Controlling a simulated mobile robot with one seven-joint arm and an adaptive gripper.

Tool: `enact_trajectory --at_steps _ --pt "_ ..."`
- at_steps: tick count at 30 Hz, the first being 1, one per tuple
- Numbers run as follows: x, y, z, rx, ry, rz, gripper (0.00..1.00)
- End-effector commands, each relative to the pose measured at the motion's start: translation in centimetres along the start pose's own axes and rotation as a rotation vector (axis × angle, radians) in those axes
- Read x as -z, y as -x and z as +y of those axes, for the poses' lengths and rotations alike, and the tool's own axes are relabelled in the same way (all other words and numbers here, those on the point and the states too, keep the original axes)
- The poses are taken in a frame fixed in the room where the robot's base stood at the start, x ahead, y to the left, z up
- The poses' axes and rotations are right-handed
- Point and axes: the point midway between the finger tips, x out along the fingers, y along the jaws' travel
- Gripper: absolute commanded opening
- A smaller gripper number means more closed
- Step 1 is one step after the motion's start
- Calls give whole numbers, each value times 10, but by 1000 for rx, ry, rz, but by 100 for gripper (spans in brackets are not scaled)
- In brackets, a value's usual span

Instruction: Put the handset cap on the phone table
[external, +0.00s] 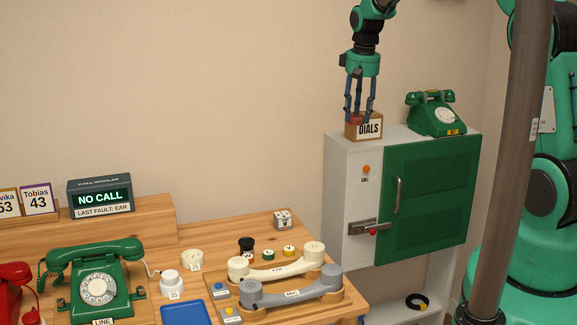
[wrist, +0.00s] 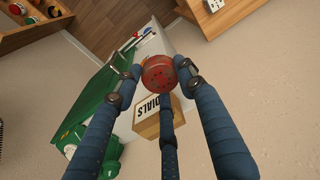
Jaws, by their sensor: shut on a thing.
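My gripper (external: 359,110) is at the top of the white and green cabinet, with its fingers shut around a round red cap (external: 356,119). In the wrist view the cap (wrist: 158,72) shows small dark holes and sits between the fingertips of my gripper (wrist: 160,80). The cap is at the top of the wooden DIALS box (external: 369,129); I cannot tell whether it touches the box. The wooden table (external: 215,240) with the phones stands at the lower left, well away from my gripper.
A green dial phone (external: 437,115) stands on the cabinet (external: 405,200) right of the box. The table carries another green phone (external: 98,285), a cream handset (external: 280,266), a grey handset (external: 290,291), a blue tray (external: 186,313) and small round parts. Bare wood shows near its back edge.

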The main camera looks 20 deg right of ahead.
Motion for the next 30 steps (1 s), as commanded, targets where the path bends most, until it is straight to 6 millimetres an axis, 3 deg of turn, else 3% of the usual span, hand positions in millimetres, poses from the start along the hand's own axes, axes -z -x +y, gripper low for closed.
enact_trajectory --at_steps 3,15,21,27,30 --pt "2 -6 -44 2 23 0 20" --pt "-12 -4 -179 5 73 -6 20" --pt "-24 0 -226 5 90 -7 20" --pt "-35 2 -260 4 103 -7 20" --pt "-38 -16 -259 2 101 -12 20"
